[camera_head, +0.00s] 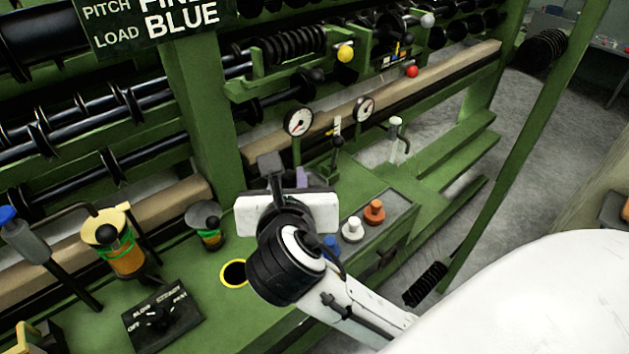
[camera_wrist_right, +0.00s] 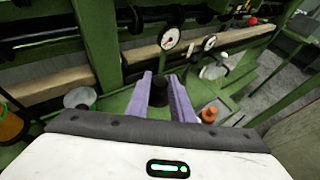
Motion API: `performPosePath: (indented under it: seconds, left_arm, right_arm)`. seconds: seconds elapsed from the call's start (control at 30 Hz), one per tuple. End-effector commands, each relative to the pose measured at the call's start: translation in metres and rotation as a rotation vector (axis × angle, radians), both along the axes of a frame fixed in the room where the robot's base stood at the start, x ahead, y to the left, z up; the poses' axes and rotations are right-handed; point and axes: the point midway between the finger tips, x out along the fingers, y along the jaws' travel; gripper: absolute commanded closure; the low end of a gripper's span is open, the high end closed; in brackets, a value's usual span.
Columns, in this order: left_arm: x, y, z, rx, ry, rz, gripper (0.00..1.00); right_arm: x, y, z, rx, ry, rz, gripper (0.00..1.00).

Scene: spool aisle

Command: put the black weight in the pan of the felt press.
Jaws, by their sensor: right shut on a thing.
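My right gripper (camera_head: 287,178) is in the middle of the head view, above the green bench. In the right wrist view its purple fingers (camera_wrist_right: 163,95) are shut on the black weight (camera_wrist_right: 158,93), a dark, short, round piece. In the head view the gripper body hides the weight. A small grey dish (camera_head: 205,212) on a green-and-orange-banded stand is left of the gripper, apart from it; it also shows in the wrist view (camera_wrist_right: 80,97). It looks like the felt press pan, but I cannot be sure. My left gripper is not in view.
Blue (camera_head: 331,243), white (camera_head: 352,230) and orange (camera_head: 374,211) knobbed pieces stand right of my wrist. A yellow-rimmed hole (camera_head: 234,273), a dial box (camera_head: 161,318) and a yellow-topped stand (camera_head: 107,228) are to the left. Two gauges (camera_head: 299,121) stand behind the gripper.

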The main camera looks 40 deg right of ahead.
Motion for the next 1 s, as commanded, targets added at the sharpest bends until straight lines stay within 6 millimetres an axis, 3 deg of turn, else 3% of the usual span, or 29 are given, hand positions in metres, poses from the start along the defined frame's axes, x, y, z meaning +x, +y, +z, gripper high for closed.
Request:
performPosePath:
  seconds: [0.1,0.2,0.33,0.5,0.7,1.0]
  left_arm:
    - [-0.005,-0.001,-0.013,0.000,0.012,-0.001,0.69]
    - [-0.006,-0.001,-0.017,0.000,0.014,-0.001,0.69]
    - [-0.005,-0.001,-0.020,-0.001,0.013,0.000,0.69]
    - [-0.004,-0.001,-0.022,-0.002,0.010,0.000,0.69]
    - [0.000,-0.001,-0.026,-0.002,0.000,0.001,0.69]
    - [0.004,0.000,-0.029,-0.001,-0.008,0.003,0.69]
  right_arm:
    - [0.045,-0.035,-0.010,0.002,-0.001,-0.059,1.00]
    - [0.075,-0.066,-0.019,0.002,0.001,-0.098,1.00]
    - [0.100,-0.097,-0.031,0.002,0.000,-0.130,1.00]
    - [0.110,-0.111,-0.052,0.000,0.004,-0.144,1.00]
    - [0.110,-0.112,-0.089,-0.001,0.002,-0.144,1.00]
    - [0.110,-0.111,-0.116,-0.002,0.001,-0.143,1.00]
